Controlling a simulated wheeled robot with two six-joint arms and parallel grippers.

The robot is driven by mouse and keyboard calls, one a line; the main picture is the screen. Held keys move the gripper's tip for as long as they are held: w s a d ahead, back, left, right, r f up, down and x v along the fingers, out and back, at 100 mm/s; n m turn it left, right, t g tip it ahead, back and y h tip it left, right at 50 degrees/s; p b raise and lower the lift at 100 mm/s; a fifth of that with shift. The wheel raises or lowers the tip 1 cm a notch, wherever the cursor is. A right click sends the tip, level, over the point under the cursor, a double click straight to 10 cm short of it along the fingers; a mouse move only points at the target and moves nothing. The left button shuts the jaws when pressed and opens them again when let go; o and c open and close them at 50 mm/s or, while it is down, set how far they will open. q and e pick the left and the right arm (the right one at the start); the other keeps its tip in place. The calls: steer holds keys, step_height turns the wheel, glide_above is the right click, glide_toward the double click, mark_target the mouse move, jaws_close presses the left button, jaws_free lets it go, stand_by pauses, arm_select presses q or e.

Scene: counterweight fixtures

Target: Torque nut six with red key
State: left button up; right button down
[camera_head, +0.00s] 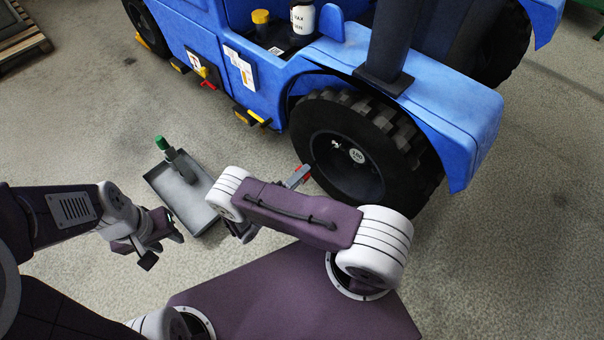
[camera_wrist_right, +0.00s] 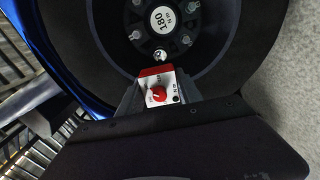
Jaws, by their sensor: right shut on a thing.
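The red key (camera_wrist_right: 153,71) has a red top and a white panel with a red dial. My right gripper (camera_wrist_right: 160,92) is shut on it in the right wrist view. Its top end is at the lowest wheel nut (camera_wrist_right: 160,56); I cannot tell whether it is seated. Other nuts (camera_wrist_right: 186,40) ring the hub around a "180" label. No nut numbers are readable. In the head view the key's red part (camera_head: 302,172) shows before the wheel (camera_head: 357,155); my arm hides most of the gripper. My left gripper (camera_head: 165,243) looks open and empty.
A grey tray (camera_head: 205,220) lies on the floor near my left gripper, with a green-capped tool (camera_head: 178,160) in it. The blue truck (camera_head: 440,105) stands ahead, with a yellow-lidded jar (camera_head: 261,22) and white bottle (camera_head: 303,17) on it. A pallet (camera_head: 20,38) is far left.

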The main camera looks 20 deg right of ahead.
steer(key=shift+b+v, duration=0.35)
steer(key=shift+v, duration=1.15)
